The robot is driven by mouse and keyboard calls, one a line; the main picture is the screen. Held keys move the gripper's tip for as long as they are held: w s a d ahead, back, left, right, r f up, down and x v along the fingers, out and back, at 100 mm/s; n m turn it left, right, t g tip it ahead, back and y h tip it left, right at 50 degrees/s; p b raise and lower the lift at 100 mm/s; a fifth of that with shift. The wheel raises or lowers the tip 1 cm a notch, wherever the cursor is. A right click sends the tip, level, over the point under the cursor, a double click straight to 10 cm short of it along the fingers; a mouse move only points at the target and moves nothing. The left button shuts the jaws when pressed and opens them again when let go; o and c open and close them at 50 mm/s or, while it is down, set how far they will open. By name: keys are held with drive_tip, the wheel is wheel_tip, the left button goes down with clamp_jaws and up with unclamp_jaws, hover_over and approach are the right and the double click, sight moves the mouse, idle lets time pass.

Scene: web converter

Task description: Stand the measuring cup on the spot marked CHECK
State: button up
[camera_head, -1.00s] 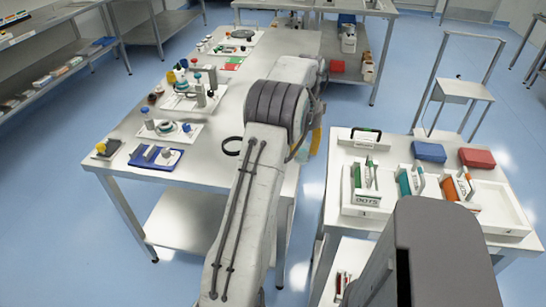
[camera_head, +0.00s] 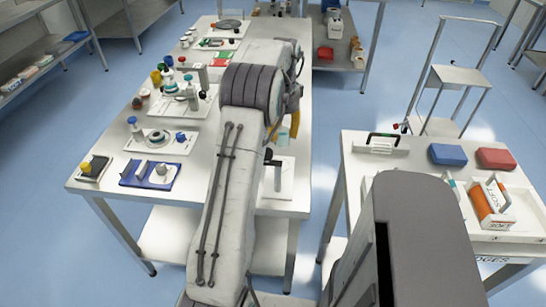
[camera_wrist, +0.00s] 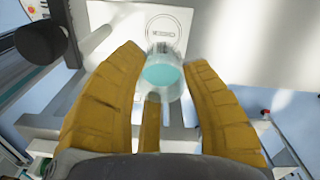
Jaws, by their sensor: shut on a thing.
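My gripper (camera_wrist: 158,85) has yellow ribbed fingers, shut on the measuring cup (camera_wrist: 162,72), a clear cup with a teal bottom or content in the wrist view. The cup is at the far end of the fingers. Beyond it lies a white plate (camera_wrist: 125,22) with a round mark (camera_wrist: 174,27) whose lettering is too blurred to read surely. The cup overlaps the plate's near part in the picture, short of the mark; I cannot tell its height. In the head view my gripper (camera_head: 294,124) is mostly hidden behind my arm, and the cup (camera_head: 282,135) shows beside it.
The long white table (camera_head: 110,165) holds trays of bottles and instruments at left, with a blue tray (camera_head: 150,175) near its front edge. A white plate (camera_head: 285,180) lies at its right edge beside my arm. A second table (camera_head: 355,160) carries red and blue boxes.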

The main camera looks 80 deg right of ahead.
sight(281, 144)
wheel_tip(281, 144, down, 5)
drive_tip(key=shift+w+f+p, duration=0.1)
drive_tip(key=shift+f+p, duration=0.1)
drive_tip(key=shift+p, duration=0.65)
drive_tip(key=shift+f, duration=2.2)
drive_tip(key=shift+f, duration=0.2)
drive_tip(key=o, duration=1.1)
drive_tip(key=shift+r, duration=0.1)
drive_tip(key=shift+o, duration=0.2)
